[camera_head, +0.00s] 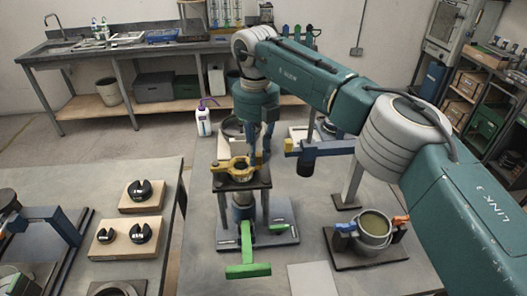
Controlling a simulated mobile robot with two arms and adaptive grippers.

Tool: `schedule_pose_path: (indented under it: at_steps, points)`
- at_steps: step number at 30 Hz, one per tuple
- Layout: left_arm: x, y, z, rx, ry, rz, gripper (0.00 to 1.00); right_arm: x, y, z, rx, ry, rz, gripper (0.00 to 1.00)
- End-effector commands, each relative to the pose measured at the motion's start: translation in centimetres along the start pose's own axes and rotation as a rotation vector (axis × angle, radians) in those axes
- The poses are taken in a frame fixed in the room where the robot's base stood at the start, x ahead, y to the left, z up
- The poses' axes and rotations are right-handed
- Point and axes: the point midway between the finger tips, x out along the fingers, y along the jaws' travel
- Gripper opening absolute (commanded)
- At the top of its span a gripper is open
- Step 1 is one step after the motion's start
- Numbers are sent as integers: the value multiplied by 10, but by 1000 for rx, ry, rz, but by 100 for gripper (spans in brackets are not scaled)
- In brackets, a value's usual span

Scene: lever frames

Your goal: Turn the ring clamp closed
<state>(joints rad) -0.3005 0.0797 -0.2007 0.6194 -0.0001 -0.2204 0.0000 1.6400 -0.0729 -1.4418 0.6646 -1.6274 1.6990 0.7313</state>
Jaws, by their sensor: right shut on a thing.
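A yellow ring clamp (234,166) sits around the top of a dark stand in the middle of the right-hand table. My right arm comes in from the right and reaches over the table. My right gripper (260,152) points down at the right side of the yellow ring clamp and is shut on it. The gripped part is mostly hidden by the fingers. Another round vessel (374,228) with a metal band, a blue lug and an orange lug stands farther right on a dark base. My left gripper is not in view.
The stand has a green T-shaped handle (248,270) at its front. A blue-and-yellow fixture (308,150) stands right of the gripper. A white bottle (203,122) is behind left. A flat grey plate (313,278) lies at the front. Wooden blocks (142,196) occupy the left table.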

Motion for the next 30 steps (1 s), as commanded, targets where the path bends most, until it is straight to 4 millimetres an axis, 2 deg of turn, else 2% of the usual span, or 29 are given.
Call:
schedule_pose_path:
  at_steps: [19,20,21,30]
  points:
    - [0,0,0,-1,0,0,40,-1,2,-2,37,4,-7,0]
    - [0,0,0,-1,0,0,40,-1,3,-2,37,4,-7,26]
    - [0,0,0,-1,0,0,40,-1,3,-2,37,4,-7,34]
    - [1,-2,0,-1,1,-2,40,0,5,-2,35,3,-3,36]
